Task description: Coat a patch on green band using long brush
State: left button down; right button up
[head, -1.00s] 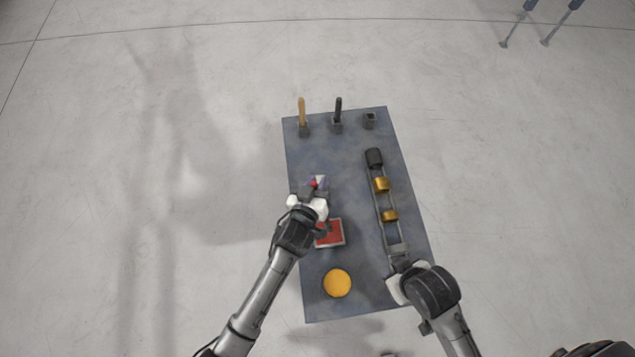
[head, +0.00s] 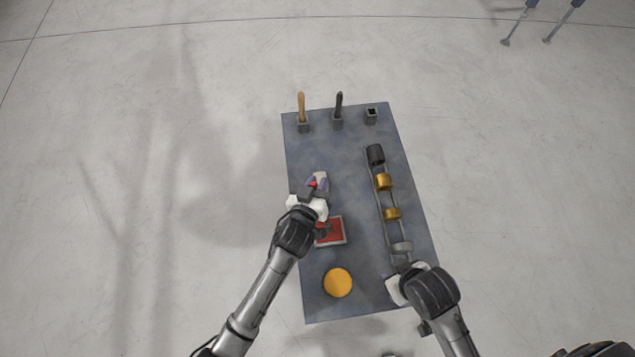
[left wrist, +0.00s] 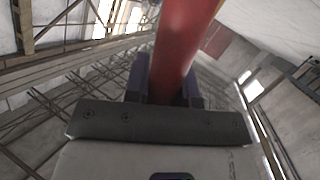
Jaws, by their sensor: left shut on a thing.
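My left gripper (head: 317,184) is shut on a red-handled tool, over the left side of the blue-grey board. The red handle (left wrist: 185,45) rises between the fingers in the left wrist view; its brush end cannot be made out. The long positioner frame (head: 380,206) lies on the right of the board, with a black end piece (head: 375,155), two gold bands (head: 384,181) (head: 392,214) and a grey piece (head: 402,247). No green band can be made out. My right gripper (head: 405,266) is at the frame's near end; its fingers are not clear.
A tan-handled tool (head: 302,105) and a black-handled tool (head: 338,104) stand in holders at the board's far edge. The right holder (head: 371,115) is empty. A red tray (head: 331,231) and a yellow disc (head: 338,282) are near my left arm.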

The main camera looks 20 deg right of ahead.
pick_arm(q)
jog(key=shift+f, duration=0.15)
jog(key=shift+f+b, duration=0.35)
jog(key=shift+f, duration=0.05)
dwell(0.6)
dwell(0.8)
jog(key=shift+f, duration=0.15)
dwell(0.5)
notch_tip(320, 180, up, 7)
jog(key=p, duration=0.7)
jog(key=shift+p, duration=0.3)
dwell(0.7)
